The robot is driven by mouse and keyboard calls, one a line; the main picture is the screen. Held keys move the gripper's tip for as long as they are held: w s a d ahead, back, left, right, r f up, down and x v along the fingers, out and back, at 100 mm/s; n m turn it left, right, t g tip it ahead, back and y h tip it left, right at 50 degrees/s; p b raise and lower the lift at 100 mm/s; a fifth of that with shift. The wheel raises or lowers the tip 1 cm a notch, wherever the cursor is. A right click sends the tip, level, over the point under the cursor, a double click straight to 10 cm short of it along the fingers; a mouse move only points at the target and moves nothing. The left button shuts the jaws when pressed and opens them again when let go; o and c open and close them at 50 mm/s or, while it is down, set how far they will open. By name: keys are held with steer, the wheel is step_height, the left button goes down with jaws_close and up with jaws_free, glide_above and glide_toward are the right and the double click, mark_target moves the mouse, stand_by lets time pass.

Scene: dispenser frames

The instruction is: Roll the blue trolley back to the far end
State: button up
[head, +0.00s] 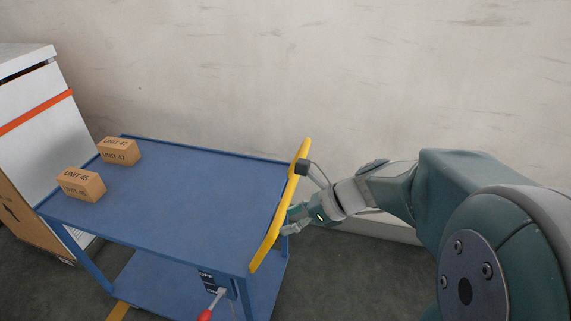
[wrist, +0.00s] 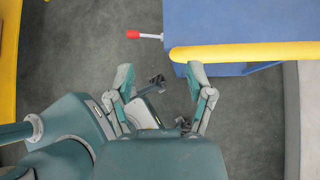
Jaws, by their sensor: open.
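The blue trolley (head: 185,195) stands at the left and centre of the head view, with a flat top and a lower shelf. Its yellow push handle (head: 270,228) runs along the right end. My gripper (head: 291,219) is open and empty beside the handle, on its right side. In the wrist view, the yellow handle (wrist: 250,52) and the blue trolley (wrist: 225,22) are at the upper right. There my gripper (wrist: 160,76) has its fingers spread, the right fingertip close to the handle's left end. I cannot tell whether they touch.
Two small cartons (head: 120,151) (head: 82,185) sit on the trolley's far left top. A red-tipped lever (head: 213,303) sticks out at the near side. A white cabinet (head: 40,115) with an orange stripe stands at the left. A bare wall (head: 330,80) runs behind.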

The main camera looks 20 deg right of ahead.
steer(key=w+d+f+m+t+y, duration=0.3)
steer(key=w+d+m, duration=0.35)
steer(key=m, duration=0.55)
steer(key=m+t+h, duration=0.3)
steer(key=m+t, duration=0.3)
steer(key=m, duration=0.3)
glide_toward(295, 177)
steer(key=w+d+f, duration=0.1)
steer(key=x, duration=1)
steer(key=shift+w+a+f, duration=0.1)
steer(key=shift+w+a, duration=0.05)
steer(key=shift+a, duration=0.1)
jaws_close()
